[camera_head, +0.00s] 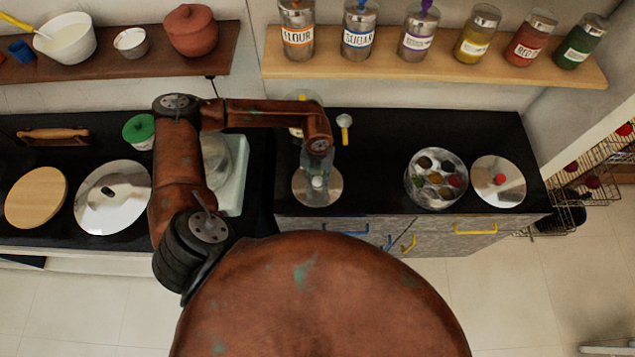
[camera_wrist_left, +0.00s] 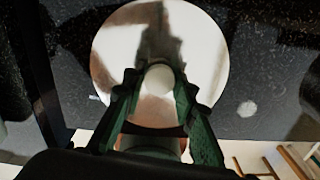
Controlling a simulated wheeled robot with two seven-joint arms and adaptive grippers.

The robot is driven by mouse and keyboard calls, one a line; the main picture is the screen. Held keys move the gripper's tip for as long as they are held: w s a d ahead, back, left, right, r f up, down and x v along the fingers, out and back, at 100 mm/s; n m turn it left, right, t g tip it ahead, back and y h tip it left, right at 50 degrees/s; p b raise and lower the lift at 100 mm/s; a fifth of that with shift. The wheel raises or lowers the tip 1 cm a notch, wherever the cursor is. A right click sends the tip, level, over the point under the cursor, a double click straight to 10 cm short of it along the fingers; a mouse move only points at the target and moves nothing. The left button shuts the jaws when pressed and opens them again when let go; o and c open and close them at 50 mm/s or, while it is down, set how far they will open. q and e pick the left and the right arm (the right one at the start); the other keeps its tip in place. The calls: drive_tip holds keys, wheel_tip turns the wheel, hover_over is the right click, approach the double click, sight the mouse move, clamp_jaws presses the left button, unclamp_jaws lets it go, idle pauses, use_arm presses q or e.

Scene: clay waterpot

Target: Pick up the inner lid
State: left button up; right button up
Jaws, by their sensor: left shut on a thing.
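The inner lid (camera_head: 301,190) is a shiny round metal disc with a small pale knob, at the counter's front edge in the head view. It also fills the upper middle of the left wrist view (camera_wrist_left: 112,50). My left gripper (camera_head: 318,180) reaches down over its centre. In the left wrist view its two green fingers (camera_wrist_left: 158,78) are closed on either side of the pale round knob. I cannot tell whether the lid rests on the black counter or is slightly above it. My right gripper is not in view.
To the right stand a round spice box (camera_head: 412,192) with several filled cups and a metal lid with a red knob (camera_head: 498,179). A yellow-handled spoon (camera_head: 344,121) lies behind the gripper. A shelf (camera_head: 420,62) of labelled jars hangs above. Clear counter lies right of the spoon.

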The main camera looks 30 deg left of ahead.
use_arm(q)
drive_tip(key=c, duration=0.3)
clamp_jaws()
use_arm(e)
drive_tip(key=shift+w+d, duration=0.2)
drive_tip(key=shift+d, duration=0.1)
